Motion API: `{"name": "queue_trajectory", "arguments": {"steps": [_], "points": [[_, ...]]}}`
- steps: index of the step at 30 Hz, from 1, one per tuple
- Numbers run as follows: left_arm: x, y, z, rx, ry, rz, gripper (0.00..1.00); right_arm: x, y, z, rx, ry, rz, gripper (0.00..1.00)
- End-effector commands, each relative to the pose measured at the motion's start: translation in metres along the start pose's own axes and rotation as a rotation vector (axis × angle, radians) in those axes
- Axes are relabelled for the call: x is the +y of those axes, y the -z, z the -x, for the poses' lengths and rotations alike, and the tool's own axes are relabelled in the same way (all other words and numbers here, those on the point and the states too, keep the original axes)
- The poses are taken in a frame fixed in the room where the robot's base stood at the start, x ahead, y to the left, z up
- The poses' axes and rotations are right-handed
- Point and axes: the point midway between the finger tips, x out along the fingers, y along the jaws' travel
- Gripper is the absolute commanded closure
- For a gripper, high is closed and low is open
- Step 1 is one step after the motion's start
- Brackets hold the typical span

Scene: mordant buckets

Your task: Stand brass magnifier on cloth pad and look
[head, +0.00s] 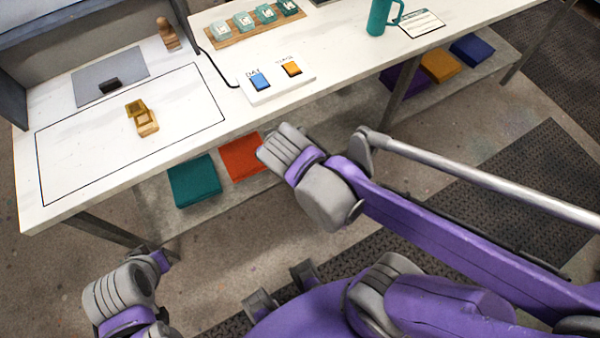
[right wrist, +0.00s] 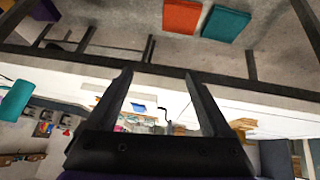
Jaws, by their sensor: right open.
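The brass magnifier (head: 140,117), a small folding frame, stands within a black outlined rectangle on the white table, in the head view. Behind it lies a flat grey pad (head: 95,72), which may be the cloth pad. A small dark block (head: 109,86) sits at the pad's front edge. My right gripper (right wrist: 160,100) shows in the right wrist view with its two fingers apart and nothing between them. In the head view my right arm reaches to the table's front edge, away from the magnifier; its fingers cannot be made out. Part of my left arm shows at lower left, without visible fingers.
A white panel with blue and orange buttons (head: 276,84), a wooden rack of jars (head: 252,27), a teal mug (head: 382,15) and a wooden stamp-like piece (head: 167,34) stand on the table. Folded cloths, teal (head: 194,181) and orange (head: 243,157), lie on the shelf below.

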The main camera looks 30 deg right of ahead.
Motion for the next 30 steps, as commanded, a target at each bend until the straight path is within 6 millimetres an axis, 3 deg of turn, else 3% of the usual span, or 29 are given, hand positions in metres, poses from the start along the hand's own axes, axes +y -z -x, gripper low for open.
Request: {"name": "queue_trajectory", "arguments": {"steps": [1, 3, 6, 9, 30], "points": [[0.0, 0.0, 0.0, 0.0, 0.0, 0.0, 1.0, 0.014, -0.025, 0.004, -0.039, 0.017, -0.01, 0.16], [0.0, 0.0, 0.0, 0.0, 0.0, 0.0, 1.0, 0.021, -0.051, 0.009, -0.08, 0.057, -0.006, 0.16], [0.0, 0.0, 0.0, 0.0, 0.0, 0.0, 1.0, 0.024, -0.076, 0.014, -0.109, 0.105, 0.0, 0.16], [0.0, 0.0, 0.0, 0.0, 0.0, 0.0, 1.0, 0.024, -0.088, 0.016, -0.121, 0.135, 0.005, 0.16], [0.0, 0.008, 0.009, 0.006, 0.0, 0.0, 1.0, 0.024, -0.082, 0.025, -0.116, 0.146, 0.009, 0.16]]}}
